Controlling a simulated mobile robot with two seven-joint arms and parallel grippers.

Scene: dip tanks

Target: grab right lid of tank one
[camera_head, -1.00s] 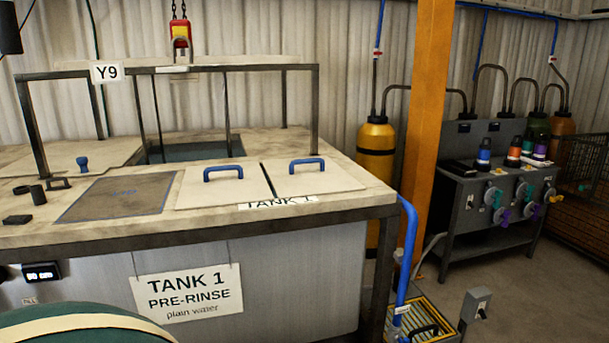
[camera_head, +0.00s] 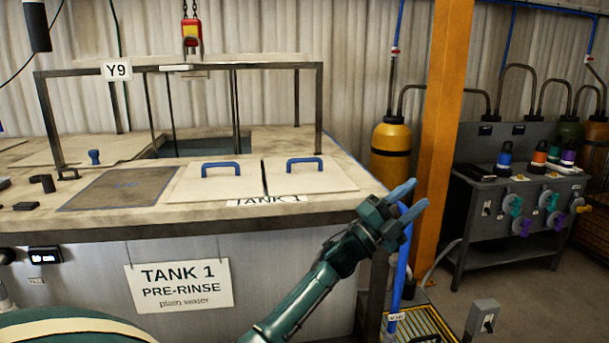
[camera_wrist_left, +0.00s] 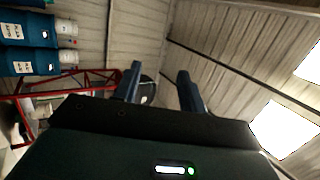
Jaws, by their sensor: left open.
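Tank one (camera_head: 290,260) stands ahead with a "TANK 1 PRE-RINSE" sign (camera_head: 180,286) on its front. Its right lid (camera_head: 325,181) is a pale flat panel with a blue handle (camera_head: 304,161), lying flat on the tank top. The left lid (camera_head: 190,188), with a similar blue handle (camera_head: 221,167), lies beside it. My left gripper (camera_head: 418,196) is open and empty, with blue fingers, right of the right lid and apart from it. The left wrist view shows its two spread fingers (camera_wrist_left: 156,88) with nothing between them; no lid shows there. My right gripper is not in view.
A metal frame (camera_head: 319,110) marked Y9 stands over the tank, with a red and yellow hoist block (camera_head: 191,36) above. An orange post (camera_head: 437,150), a yellow cylinder (camera_head: 391,150) and a valve bench (camera_head: 520,205) stand to the right.

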